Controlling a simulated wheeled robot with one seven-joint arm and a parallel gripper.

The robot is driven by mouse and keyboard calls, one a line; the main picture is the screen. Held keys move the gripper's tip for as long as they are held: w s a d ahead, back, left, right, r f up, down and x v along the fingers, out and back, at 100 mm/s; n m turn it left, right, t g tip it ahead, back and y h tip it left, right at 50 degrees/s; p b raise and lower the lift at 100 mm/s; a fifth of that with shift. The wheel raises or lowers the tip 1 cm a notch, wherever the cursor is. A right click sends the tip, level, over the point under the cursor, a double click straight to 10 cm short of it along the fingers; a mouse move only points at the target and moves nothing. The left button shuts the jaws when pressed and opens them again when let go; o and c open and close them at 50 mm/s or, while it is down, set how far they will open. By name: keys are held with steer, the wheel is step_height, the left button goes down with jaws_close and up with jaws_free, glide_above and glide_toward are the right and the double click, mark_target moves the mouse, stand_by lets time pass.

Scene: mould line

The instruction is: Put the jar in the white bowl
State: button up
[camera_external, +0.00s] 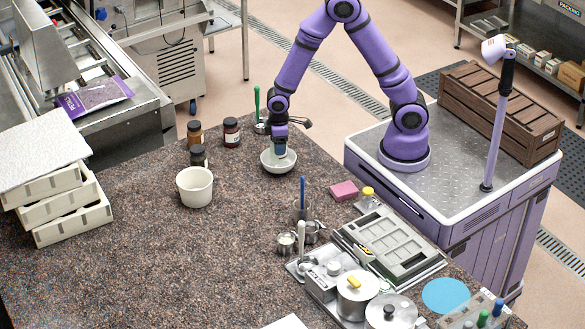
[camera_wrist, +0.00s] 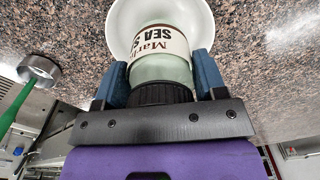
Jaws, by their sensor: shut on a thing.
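The jar (camera_wrist: 160,68) is pale green glass with a black lid and a cream label reading "SEA S…". My gripper (camera_wrist: 162,75) is shut on it, with a blue finger on each side near the lid. The jar's far end lies over the white bowl (camera_wrist: 200,20) in the wrist view. In the external view my gripper (camera_external: 279,146) points down at the white bowl (camera_external: 278,167), and the jar's lower part is at the bowl's opening. I cannot tell whether the jar touches the bowl's floor.
Dark-lidded jars (camera_external: 231,132) and a white tub (camera_external: 195,187) stand left of the bowl on the speckled counter. A pink sponge (camera_external: 343,191) and metal cups (camera_external: 287,243) are to the right. The front left counter is clear.

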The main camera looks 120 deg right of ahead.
steer(key=shift+f, duration=1.75)
steer(key=o, duration=1.2)
steer(key=shift+f, duration=0.15)
steer(key=shift+c, duration=0.2)
step_height(320, 180, up, 12)
steer(key=shift+r, duration=0.2)
steer(key=s+a+r+n+t, duration=0.2)
steer(key=s+a+r+n, duration=0.15)
steer(key=a+r, duration=1.05)
steer(key=s+a+r+n+t, duration=0.2)
steer(key=s+a+r, duration=0.6)
steer(key=s, duration=0.5)
steer(key=a+t, duration=0.1)
steer(key=a, duration=0.1)
steer(key=shift+s+a, duration=0.2)
steer(key=shift+a, duration=0.1)
